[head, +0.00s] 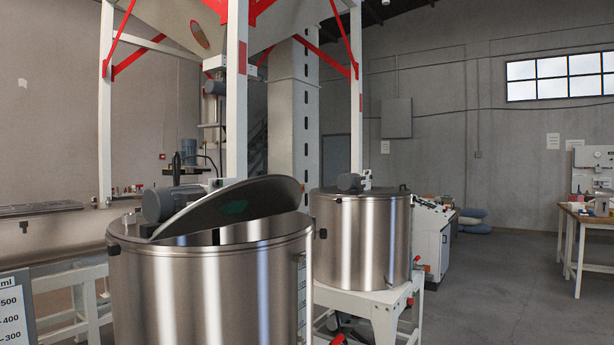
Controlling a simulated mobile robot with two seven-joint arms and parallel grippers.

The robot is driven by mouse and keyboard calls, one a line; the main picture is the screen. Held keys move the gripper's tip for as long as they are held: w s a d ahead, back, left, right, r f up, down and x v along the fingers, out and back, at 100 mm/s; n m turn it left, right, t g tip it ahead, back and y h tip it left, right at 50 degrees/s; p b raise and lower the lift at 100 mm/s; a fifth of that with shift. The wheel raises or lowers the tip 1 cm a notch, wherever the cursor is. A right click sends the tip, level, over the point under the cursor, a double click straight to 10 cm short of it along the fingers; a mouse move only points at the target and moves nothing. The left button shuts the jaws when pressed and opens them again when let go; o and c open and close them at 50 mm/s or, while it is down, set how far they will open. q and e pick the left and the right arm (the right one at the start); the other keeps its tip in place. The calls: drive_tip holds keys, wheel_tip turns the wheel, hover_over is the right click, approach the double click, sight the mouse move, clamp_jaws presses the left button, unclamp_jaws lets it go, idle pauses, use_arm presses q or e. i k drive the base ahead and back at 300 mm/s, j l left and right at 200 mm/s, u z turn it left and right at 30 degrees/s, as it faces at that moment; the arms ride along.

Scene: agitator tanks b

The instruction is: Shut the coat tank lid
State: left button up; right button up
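Two steel agitator tanks stand ahead of me in the head view. The nearer tank (205,285) is at the lower left, and its half lid (240,203) is tilted up, open, with a dark gap under its front edge. A grey motor (172,203) sits on top beside the raised lid. The second tank (362,240) is farther back to the right, and its top looks closed. A motor (351,183) and a small dark handle (403,188) show on it. I see no label telling which is the coat tank. Neither of my grippers is in view.
A white frame with red braces (237,90) carries a hopper behind the tanks. A measuring-scale panel (14,310) is at the lower left. A control cabinet (432,238) stands behind the second tank. A workbench (585,225) is at far right; the floor before it is clear.

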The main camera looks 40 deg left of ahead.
sight(260, 197)
drive_tip(key=i, duration=1.4)
drive_tip(key=i+z, duration=0.2)
drive_tip(key=z, duration=0.15)
drive_tip(key=i+z, duration=0.3)
drive_tip(key=i+j+z, duration=0.1)
drive_tip(key=z, duration=7.95)
